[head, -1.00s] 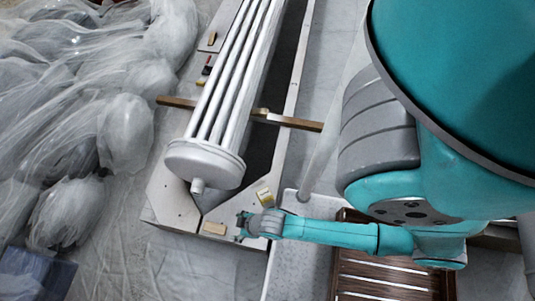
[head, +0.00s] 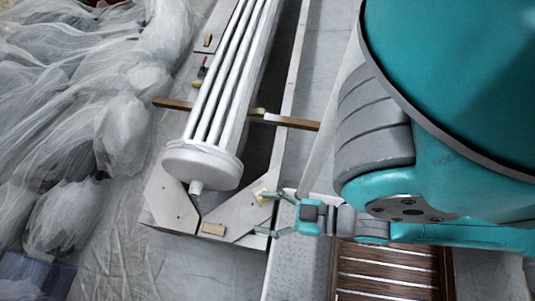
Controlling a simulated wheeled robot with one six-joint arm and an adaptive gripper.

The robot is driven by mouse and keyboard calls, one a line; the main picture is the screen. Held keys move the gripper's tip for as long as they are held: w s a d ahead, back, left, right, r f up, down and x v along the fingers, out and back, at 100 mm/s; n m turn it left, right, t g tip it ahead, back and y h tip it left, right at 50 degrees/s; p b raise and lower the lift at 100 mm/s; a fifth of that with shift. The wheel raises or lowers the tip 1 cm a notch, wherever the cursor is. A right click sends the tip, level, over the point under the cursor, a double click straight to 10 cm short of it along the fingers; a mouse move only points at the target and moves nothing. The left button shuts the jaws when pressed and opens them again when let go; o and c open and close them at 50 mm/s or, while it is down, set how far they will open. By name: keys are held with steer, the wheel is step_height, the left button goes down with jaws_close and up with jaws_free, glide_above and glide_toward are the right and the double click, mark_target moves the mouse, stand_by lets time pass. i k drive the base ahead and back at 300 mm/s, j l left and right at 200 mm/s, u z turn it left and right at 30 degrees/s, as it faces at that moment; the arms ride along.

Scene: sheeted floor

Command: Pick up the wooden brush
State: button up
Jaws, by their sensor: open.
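A small tan wooden block (head: 213,229), which looks like the wooden brush, lies flat on the light frame board at the lower end of the long tube assembly. Its bristles cannot be made out. My gripper (head: 263,213) is open and empty, to the right of the block, with its two fingers spread and pointing left. The fingers are apart from the block. The upper fingertip overlaps a small yellowish box (head: 259,197) in the picture; whether they touch cannot be told.
The white tube assembly (head: 203,164) rests on the frame, with a wooden crossbar (head: 287,121) under it. Small items, one with a red part (head: 203,66), lie at the upper left. A slatted wooden crate (head: 383,271) stands at the lower right. Plastic sheeting (head: 75,130) heaps up at the left.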

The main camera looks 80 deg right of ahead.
mark_target(219, 230)
steer(key=k+j+z, duration=0.25)
steer(key=k+j, duration=0.3)
steer(key=k+j+z, duration=0.25)
steer(key=k+j, duration=0.2)
steer(key=k, duration=0.15)
steer(key=i+l, duration=0.1)
steer(key=i, duration=0.45)
steer(key=i+l+u, duration=0.1)
steer(key=i, duration=0.45)
